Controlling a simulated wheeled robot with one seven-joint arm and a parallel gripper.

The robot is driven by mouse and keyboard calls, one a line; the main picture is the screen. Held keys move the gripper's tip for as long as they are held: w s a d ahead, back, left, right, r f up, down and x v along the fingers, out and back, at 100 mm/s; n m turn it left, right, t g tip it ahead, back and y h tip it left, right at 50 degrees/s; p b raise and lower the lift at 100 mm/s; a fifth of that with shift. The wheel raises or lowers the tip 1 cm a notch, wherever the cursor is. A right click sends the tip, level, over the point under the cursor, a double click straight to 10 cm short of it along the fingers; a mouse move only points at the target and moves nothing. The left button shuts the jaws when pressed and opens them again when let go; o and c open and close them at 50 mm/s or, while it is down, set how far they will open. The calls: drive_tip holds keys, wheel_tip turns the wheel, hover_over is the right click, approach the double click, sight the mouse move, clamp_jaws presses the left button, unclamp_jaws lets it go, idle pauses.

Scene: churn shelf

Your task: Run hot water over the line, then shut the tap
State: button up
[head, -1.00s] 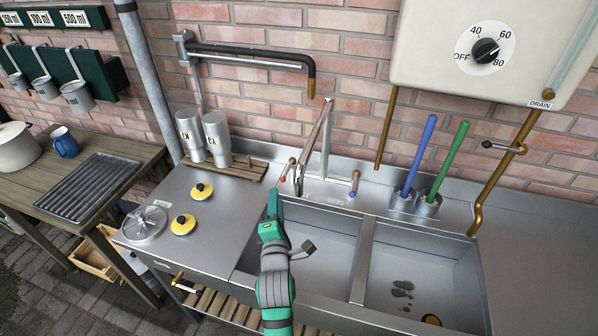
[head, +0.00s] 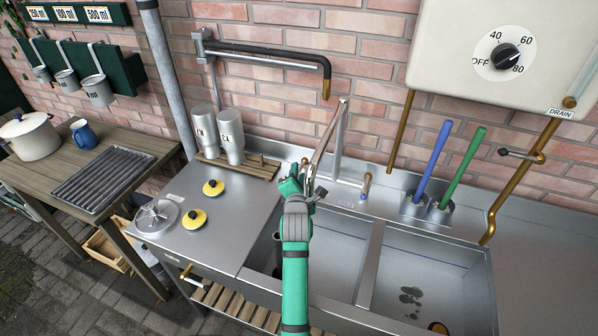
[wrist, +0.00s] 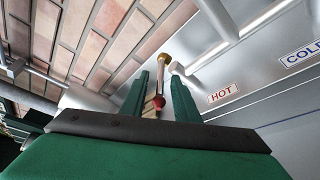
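A metal sink tap (head: 338,140) with a slanting spout stands behind the left basin (head: 345,225). No water stream is visible. Its blue-tipped cold lever (head: 366,184) is clear on the right. In the wrist view, the red-tipped hot lever (wrist: 158,103) shows between my gripper's two green fingers, beside the HOT label (wrist: 223,93). My gripper (head: 296,176) is open, with gaps beside the lever; contact is not clear. My arm hides much of the left basin. A thin blue line (head: 340,231) runs along that basin's inner wall.
A white heater with a dial (head: 506,57) hangs at upper right. A black-sleeved swing pipe (head: 270,50) crosses above the counter. Steel canisters (head: 229,137) stand left of the tap; blue and green handles (head: 431,160) stand right. The right basin (head: 455,275) is open.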

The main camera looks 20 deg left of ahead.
drive_tip(key=shift+x, duration=1.05)
drive_tip(key=shift+d, duration=0.1)
